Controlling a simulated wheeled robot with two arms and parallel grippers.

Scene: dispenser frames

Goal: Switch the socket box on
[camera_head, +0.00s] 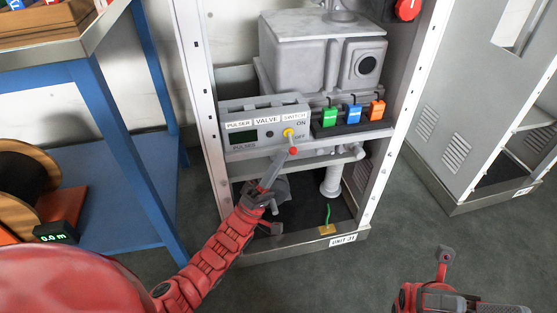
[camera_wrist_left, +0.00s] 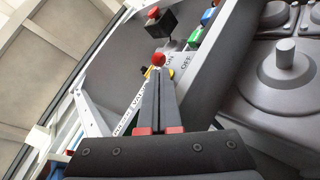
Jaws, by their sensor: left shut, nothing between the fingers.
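The socket box (camera_head: 240,137) is a grey panel with PULSER, VALVE and SWITCH labels, mounted in the open frame. Its switch has a yellow base (camera_head: 289,133) and a lever with a red knob (camera_head: 293,151), pointing downward, away from the ON mark above. In the left wrist view the red knob (camera_wrist_left: 159,59) shows just past my fingertips. My left gripper (camera_head: 282,157) is shut and empty, its tips close below and beside the knob; I cannot tell whether they touch. It also shows in the left wrist view (camera_wrist_left: 157,80). Part of my right arm and gripper (camera_head: 445,257) is at lower right.
Green (camera_head: 330,117), blue (camera_head: 354,113) and orange (camera_head: 377,109) connectors sit right of the switch. White uprights (camera_head: 196,95) flank the bay. A blue rack (camera_head: 115,130) with a cable spool stands left. A grey cabinet (camera_head: 480,100) stands right.

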